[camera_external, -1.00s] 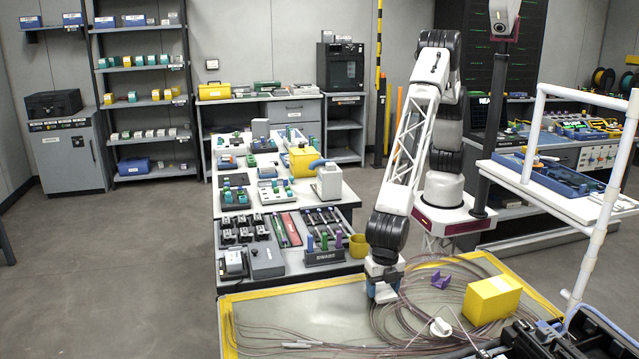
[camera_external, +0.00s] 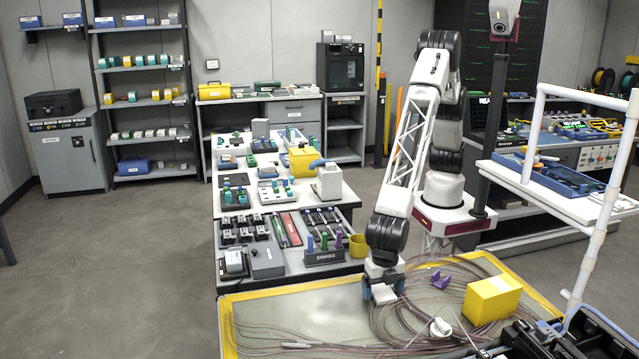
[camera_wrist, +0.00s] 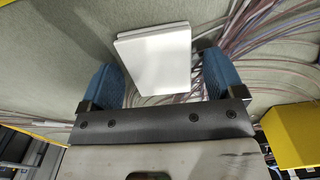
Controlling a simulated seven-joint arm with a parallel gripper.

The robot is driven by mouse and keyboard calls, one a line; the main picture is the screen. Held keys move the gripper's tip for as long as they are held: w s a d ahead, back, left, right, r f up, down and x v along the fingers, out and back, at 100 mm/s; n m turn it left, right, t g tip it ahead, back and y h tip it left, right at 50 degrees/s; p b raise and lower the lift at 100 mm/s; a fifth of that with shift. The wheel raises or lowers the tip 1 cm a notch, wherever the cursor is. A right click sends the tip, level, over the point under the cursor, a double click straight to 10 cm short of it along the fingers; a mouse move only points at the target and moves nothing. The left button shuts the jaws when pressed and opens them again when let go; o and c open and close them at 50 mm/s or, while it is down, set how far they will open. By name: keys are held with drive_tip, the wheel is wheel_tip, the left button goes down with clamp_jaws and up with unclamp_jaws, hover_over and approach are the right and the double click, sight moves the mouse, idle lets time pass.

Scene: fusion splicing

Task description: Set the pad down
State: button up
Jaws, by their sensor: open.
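The white pad (camera_wrist: 155,60) is a flat rectangular block. In the wrist view it lies between and ahead of my two blue fingers, with a visible gap on each side. My gripper (camera_wrist: 165,75) is open around it. In the external view my gripper (camera_external: 382,290) is low over the yellow-edged mat, and the pad (camera_external: 386,298) shows as a small white patch at the fingers, partly hidden. The pad appears to rest on the mat beside the cables; the exact contact is hard to see.
Looped cables (camera_external: 415,315) lie on the mat (camera_external: 320,305) around my gripper. A yellow block (camera_external: 492,299) and a purple holder (camera_external: 440,281) are to the right. A white round piece (camera_external: 440,327) lies in front. The left part of the mat is mostly clear.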

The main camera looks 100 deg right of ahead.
sight(381, 290)
wheel_tip(381, 290, up, 12)
idle(0.7)
drive_tip(key=shift+r, duration=0.1)
idle(0.4)
idle(0.4)
